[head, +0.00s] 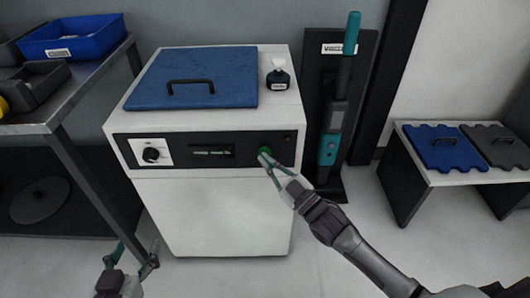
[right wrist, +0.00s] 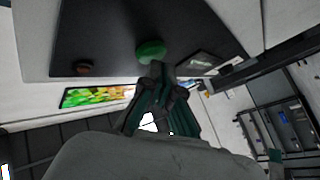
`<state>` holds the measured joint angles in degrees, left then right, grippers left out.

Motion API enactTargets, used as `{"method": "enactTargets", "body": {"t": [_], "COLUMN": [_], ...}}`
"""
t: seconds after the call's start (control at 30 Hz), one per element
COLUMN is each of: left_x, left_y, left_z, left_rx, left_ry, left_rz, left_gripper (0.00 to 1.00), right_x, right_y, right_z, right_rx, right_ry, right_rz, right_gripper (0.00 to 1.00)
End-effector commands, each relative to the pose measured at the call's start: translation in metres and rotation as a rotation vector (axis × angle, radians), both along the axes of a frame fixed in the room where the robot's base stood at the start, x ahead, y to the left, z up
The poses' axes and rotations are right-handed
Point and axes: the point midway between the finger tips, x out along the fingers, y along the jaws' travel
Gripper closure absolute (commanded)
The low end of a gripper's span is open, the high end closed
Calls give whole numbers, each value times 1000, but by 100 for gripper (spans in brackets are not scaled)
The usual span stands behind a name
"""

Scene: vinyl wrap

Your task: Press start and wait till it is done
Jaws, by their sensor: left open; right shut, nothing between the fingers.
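A white machine (head: 225,205) stands in the middle of the head view, with a dark front panel. The panel bears a black knob (head: 151,154), a small lit display (head: 211,152) whose text is too blurred to read, and a green button (head: 265,151). My right gripper (head: 264,157) is shut and empty, its tips at the green button; in the right wrist view the tips lie right by the button (right wrist: 151,51), and contact cannot be told for sure. My left gripper (head: 134,252) is open and empty, low at the left in front of the machine.
A blue lid (head: 190,90) with a black handle and a dark bottle (head: 278,80) are on top of the machine. A teal-handled tool (head: 333,140) stands to its right. A metal table with a blue bin (head: 75,40) is at left; a low bench (head: 415,160) is at right.

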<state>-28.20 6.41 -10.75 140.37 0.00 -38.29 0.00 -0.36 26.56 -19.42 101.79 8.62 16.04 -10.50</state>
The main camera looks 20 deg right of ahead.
Motion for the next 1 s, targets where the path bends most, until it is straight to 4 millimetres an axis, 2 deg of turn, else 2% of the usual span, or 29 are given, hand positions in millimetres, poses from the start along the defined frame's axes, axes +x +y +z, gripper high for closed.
{"method": "enactTargets", "body": {"t": [1.0], "left_x": [1], "left_y": [0], "left_z": [3], "left_rx": [-5], "left_ry": [-24], "left_rz": [1], "left_gripper": [33], "right_x": [8], "right_y": [-2], "right_z": [0], "right_rx": [-2], "right_ry": [-1], "right_rz": [-1], "right_gripper": [100]}}
